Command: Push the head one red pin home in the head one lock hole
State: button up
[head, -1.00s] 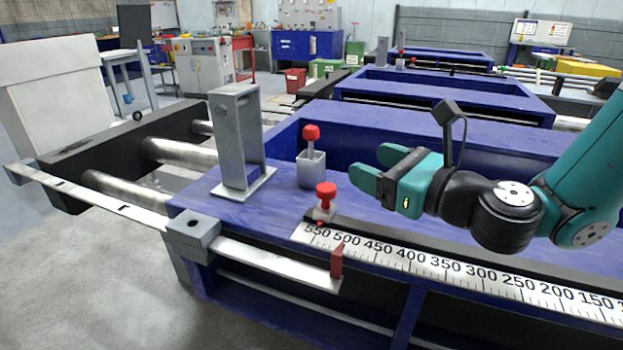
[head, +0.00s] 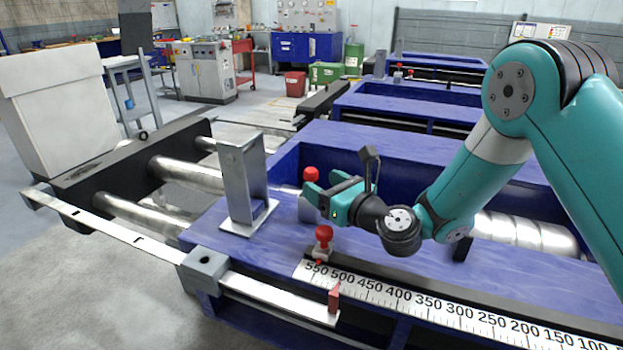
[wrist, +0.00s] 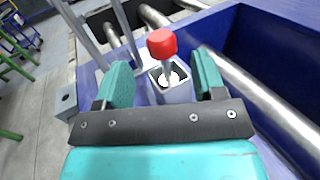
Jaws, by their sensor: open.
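The red pin (head: 311,174) has a round red head and stands upright in a grey square holder (head: 308,208) on the blue table. In the wrist view its red head (wrist: 162,42) and pale shank rise from the open-topped holder (wrist: 172,92). My gripper (head: 323,186) is open, close beside the pin at about head height and partly covering the holder. In the wrist view the pin shows between my gripper's fingers (wrist: 161,68), apart from both. A grey block with a dark, empty-looking hole (head: 206,260) sits at the table's front left corner, on the flat bar.
A tall grey upright bracket (head: 243,180) stands left of the holder. A second red knob (head: 323,233) sits on a small clamp by the scale (head: 400,296). A red pointer (head: 334,298) stands on the flat bar (head: 280,302). A blue wall lies behind the holder.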

aim_at(316, 179)
jog(key=p+x, duration=0.2)
jog(key=x, duration=0.2)
jog(key=shift+d, duration=0.1)
jog(key=shift+w+a+f, duration=0.15)
jog(key=shift+w+a, duration=0.2)
jog(key=shift+w, duration=0.15)
jog(key=c, duration=1.1)
jog(key=shift+o, duration=0.2)
